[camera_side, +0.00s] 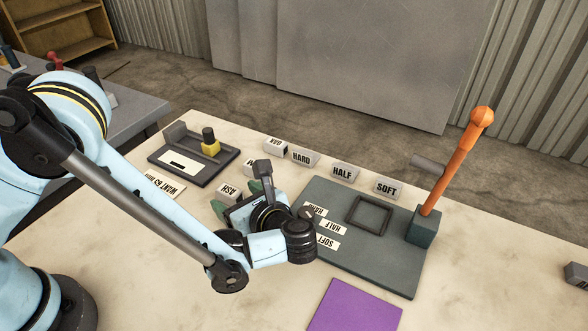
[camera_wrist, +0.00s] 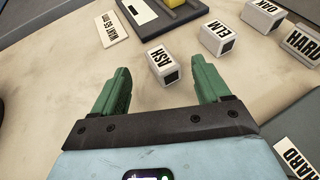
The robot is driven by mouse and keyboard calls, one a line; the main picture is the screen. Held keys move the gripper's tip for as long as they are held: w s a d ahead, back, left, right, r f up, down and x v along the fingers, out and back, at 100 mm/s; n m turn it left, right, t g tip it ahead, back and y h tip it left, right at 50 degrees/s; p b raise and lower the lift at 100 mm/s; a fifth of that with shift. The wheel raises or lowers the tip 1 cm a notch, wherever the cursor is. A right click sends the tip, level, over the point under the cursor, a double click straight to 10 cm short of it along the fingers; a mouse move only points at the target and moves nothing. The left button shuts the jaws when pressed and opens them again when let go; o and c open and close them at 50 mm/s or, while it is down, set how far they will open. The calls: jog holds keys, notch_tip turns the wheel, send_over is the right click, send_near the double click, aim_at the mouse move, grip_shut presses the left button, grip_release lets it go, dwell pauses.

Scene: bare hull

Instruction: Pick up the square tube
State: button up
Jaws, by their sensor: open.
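No part is plainly marked as the square tube. Box-like pieces with dark square ends, perhaps hollow, lie on the pale table: one labelled ASH (camera_wrist: 163,65), one labelled ELM (camera_wrist: 217,38) and one labelled OAK (camera_wrist: 262,18). In the side view the ASH piece (camera_side: 228,190) lies just beyond my gripper (camera_side: 238,200), and the ELM piece is largely hidden behind it. In the wrist view my gripper (camera_wrist: 162,88) has its green fingers wide apart and nothing between them. The ASH piece is ahead of the gap, roughly centred and apart from both fingers.
A dark tray (camera_side: 185,172) with a yellow-based knob stands behind left. A grey board (camera_side: 385,262) with a square frame (camera_side: 369,215) and an orange lever (camera_side: 460,160) lies right. HARD (camera_side: 301,157), HALF (camera_side: 343,173) and SOFT (camera_side: 388,188) blocks line its back. A purple sheet (camera_side: 355,308) lies in front.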

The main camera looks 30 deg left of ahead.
aim_at(228, 190)
jog(key=x, duration=0.5)
jog(key=shift+w, duration=0.1)
jog(key=c, duration=1.3)
jog(key=shift+r, duration=0.15)
notch_tip(228, 190, up, 9)
jog(key=shift+a+r, duration=0.1)
jog(key=shift+r, duration=0.15)
jog(key=a+r+m+t+h, duration=0.6)
jog(key=a+r+m, duration=0.1)
jog(key=r, duration=0.4)
jog(key=shift+a+r+m+t, duration=0.2)
jog(key=shift+a+m+t, duration=0.1)
jog(key=shift+a+t, duration=0.15)
